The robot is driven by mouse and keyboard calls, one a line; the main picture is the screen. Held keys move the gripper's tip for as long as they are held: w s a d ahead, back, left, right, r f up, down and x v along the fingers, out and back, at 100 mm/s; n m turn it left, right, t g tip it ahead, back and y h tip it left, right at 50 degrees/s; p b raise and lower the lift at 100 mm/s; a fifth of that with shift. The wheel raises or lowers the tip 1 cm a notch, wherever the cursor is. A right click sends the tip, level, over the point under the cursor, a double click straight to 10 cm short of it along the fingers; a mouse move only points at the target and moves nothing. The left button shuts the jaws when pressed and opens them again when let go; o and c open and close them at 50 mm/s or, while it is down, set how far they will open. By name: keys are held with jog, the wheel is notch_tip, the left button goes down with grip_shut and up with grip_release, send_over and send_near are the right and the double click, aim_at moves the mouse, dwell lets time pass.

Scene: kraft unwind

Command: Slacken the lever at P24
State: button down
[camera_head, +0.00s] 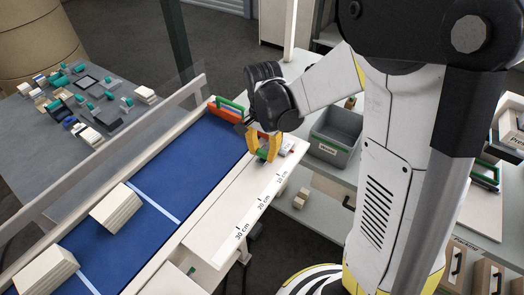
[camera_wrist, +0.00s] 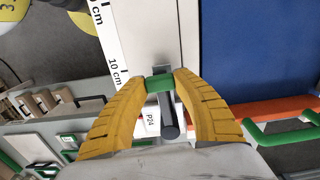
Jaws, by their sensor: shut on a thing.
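The P24 lever shows in the wrist view as a green block (camera_wrist: 159,84) with a dark grey cylindrical part (camera_wrist: 169,118) below it. A white label (camera_wrist: 151,121) reading P24 lies beside the cylinder. My gripper (camera_wrist: 162,80) has its yellow fingertips closed on the green block, one on each side. In the head view my gripper (camera_head: 265,148) points down at the far end of the white ruled ledge, beside the blue belt; its fingers and my wrist hide most of the lever there.
The blue belt (camera_head: 190,160) carries pale block stacks (camera_head: 117,208). An orange bar with a green handle (camera_head: 228,106) crosses the belt's far end, close to my wrist. A grey bin (camera_head: 336,135) stands to the right. A table (camera_head: 50,150) at left holds many small parts.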

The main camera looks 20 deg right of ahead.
jog(key=s+d+n, duration=0.2)
jog(key=n, duration=0.1)
jog(key=shift+f+b, duration=0.1)
jog(key=shift+b, duration=0.3)
jog(key=d+n, duration=0.1)
jog(key=n, duration=0.1)
jog(key=s+d+n, duration=0.1)
jog(key=n, duration=0.1)
jog(key=shift+s+d+b, duration=0.15)
jog(key=shift+d+b, duration=0.2)
jog(key=shift+d, duration=0.05)
jog(key=d+n, duration=0.2)
jog(key=n, duration=0.1)
jog(key=shift+s+d+b, duration=0.1)
jog(key=shift+d+b, duration=0.2)
jog(key=shift+d+n, duration=1.1)
jog(key=shift+n, duration=0.6)
jog(key=c, duration=0.9)
grip_release()
jog(key=shift+w, duration=0.2)
jog(key=shift+c, duration=0.2)
